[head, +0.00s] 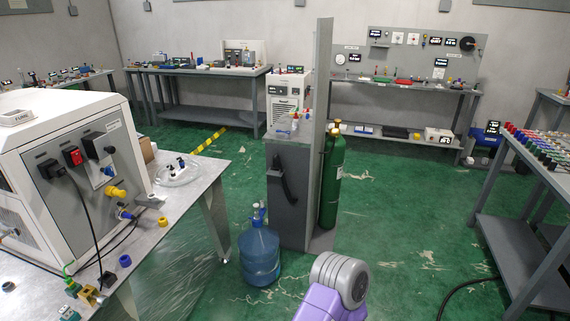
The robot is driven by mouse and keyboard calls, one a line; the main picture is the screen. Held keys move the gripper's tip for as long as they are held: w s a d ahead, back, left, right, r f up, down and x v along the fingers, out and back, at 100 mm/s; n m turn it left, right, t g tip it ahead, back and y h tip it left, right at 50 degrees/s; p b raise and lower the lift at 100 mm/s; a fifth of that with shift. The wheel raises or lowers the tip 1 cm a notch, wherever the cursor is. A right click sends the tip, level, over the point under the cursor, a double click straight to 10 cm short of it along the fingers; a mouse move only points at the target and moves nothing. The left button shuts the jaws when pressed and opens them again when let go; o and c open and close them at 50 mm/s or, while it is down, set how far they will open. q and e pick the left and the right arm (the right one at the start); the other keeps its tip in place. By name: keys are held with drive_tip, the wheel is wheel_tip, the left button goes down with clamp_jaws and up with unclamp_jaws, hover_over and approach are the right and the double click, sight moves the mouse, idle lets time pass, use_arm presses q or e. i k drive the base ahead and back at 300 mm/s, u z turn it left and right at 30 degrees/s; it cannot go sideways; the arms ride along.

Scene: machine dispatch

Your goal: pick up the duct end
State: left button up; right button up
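I cannot pick out a duct end with certainty. A dark curved piece (283,180) hangs on the side of the grey cabinet (297,215) in the middle; whether it is a duct is unclear. A clear coil-like item (178,172) lies on the near left bench beside the white machine (60,140). A purple and grey link of my arm shows at the bottom centre. Neither of my grippers is in view.
A blue water bottle (258,254) stands on the floor before the cabinet, and a green gas cylinder (333,182) behind it. A bench (495,215) stands at right, with a black hose (462,286) on the floor nearby. The green floor between is largely clear.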

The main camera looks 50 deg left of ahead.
sight(274, 166)
drive_tip(key=u, duration=0.35)
drive_tip(key=i, duration=2.05)
drive_tip(key=u, duration=2.2)
drive_tip(key=i, duration=1.5)
drive_tip(key=u, duration=0.85)
drive_tip(key=i, duration=0.8)
drive_tip(key=u, duration=0.1)
